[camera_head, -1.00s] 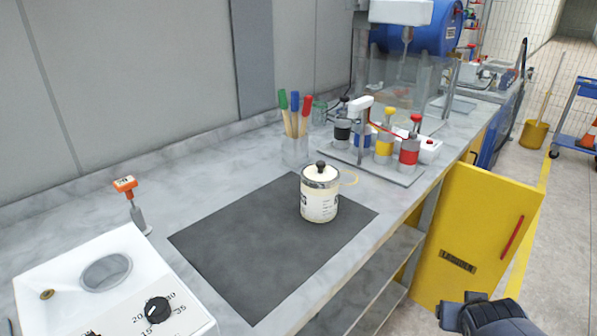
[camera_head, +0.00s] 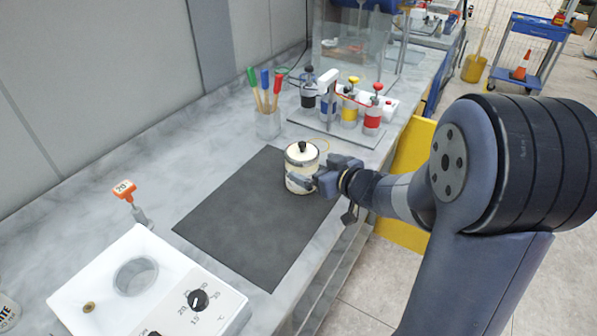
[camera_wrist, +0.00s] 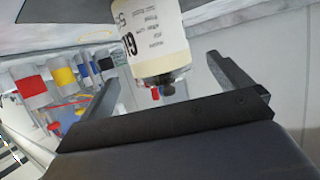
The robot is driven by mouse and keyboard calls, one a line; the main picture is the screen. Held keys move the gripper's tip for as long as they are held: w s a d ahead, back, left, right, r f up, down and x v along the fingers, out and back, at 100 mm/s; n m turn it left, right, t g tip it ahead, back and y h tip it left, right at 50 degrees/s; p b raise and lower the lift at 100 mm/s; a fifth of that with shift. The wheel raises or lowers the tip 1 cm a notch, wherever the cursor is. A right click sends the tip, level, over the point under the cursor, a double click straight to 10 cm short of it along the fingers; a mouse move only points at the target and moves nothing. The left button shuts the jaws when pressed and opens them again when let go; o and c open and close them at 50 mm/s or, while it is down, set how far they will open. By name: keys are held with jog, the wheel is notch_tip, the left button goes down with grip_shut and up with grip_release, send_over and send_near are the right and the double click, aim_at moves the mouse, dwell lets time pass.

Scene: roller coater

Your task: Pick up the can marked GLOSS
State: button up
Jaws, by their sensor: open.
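The can marked GLOSS (camera_head: 297,183) is a cream pot with a dark-knobbed lid. It stands upright at the right part of the dark mat (camera_head: 230,225) on the bench. In the wrist view the can (camera_wrist: 158,35) shows upside down, with the letters "GL" readable and the lid knob pointing down. My gripper (camera_head: 328,178) is at the can's right side, level with its body. Its two fingers are spread in the wrist view, with the can ahead and between their lines. Whether a finger touches the can cannot be told.
Behind the can stand a rack with black, blue, yellow and red-topped pots (camera_head: 350,112) and a cup of coloured brushes (camera_head: 268,122). A white heated bath (camera_head: 180,290) and an orange-handled tool (camera_head: 125,190) are at left. Another labelled container (camera_head: 8,312) is at the lower left edge.

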jog(key=shift+x, duration=3.4)
jog(key=shift+r, duration=0.1)
jog(key=shift+c, duration=0.5)
